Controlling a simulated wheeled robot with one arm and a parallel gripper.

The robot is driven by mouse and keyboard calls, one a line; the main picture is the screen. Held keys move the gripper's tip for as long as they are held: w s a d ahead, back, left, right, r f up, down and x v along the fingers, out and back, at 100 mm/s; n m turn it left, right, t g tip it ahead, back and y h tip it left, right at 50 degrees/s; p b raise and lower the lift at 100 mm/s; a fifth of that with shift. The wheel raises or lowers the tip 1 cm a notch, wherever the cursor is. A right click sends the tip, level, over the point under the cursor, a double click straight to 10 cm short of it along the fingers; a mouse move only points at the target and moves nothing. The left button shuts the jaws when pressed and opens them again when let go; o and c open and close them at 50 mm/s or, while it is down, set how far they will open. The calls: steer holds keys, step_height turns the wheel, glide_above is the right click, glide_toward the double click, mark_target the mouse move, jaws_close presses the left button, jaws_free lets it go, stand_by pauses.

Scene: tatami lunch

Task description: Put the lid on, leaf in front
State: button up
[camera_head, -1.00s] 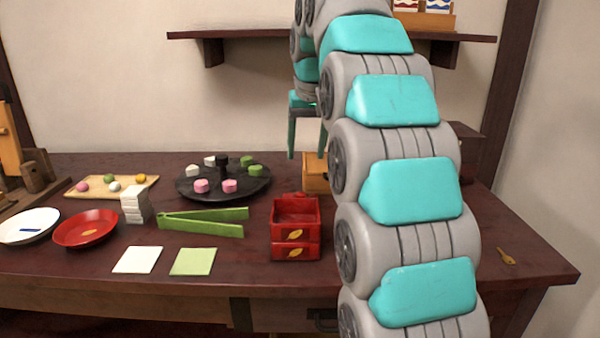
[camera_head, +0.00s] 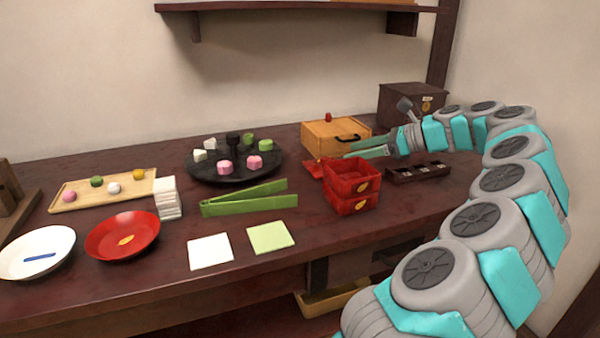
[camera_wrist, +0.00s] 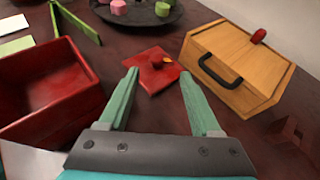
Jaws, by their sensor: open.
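The red stacked box (camera_head: 352,185) stands open-topped on the table, with a gold leaf on its front. It also shows at the left of the wrist view (camera_wrist: 45,90). The red square lid (camera_head: 314,168) lies flat behind it, partly hidden by the box. In the wrist view the lid (camera_wrist: 148,80) shows a round red knob and a small gold-orange mark beside it. My gripper (camera_head: 365,148) is open, its green fingers pointing toward the lid from the right. In the wrist view the lid lies ahead, between the fingertips (camera_wrist: 157,72), with nothing held.
A wooden box with black handle (camera_head: 335,137) stands just behind the lid. A dark slotted holder (camera_head: 418,173) is right of the red box. Green tongs (camera_head: 248,199) and a black round tray of sweets (camera_head: 235,166) are left. Plates and paper squares occupy the front left.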

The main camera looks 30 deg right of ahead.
mark_target(328, 158)
steer(key=shift+s+f+m, duration=0.1)
steer(key=shift+s+m, duration=0.05)
steer(key=shift+m, duration=0.15)
steer(key=shift+w+a+f, duration=0.15)
steer(key=shift+w, duration=0.05)
steer(key=x, duration=0.7)
steer(key=shift+a, duration=0.3)
jaws_close()
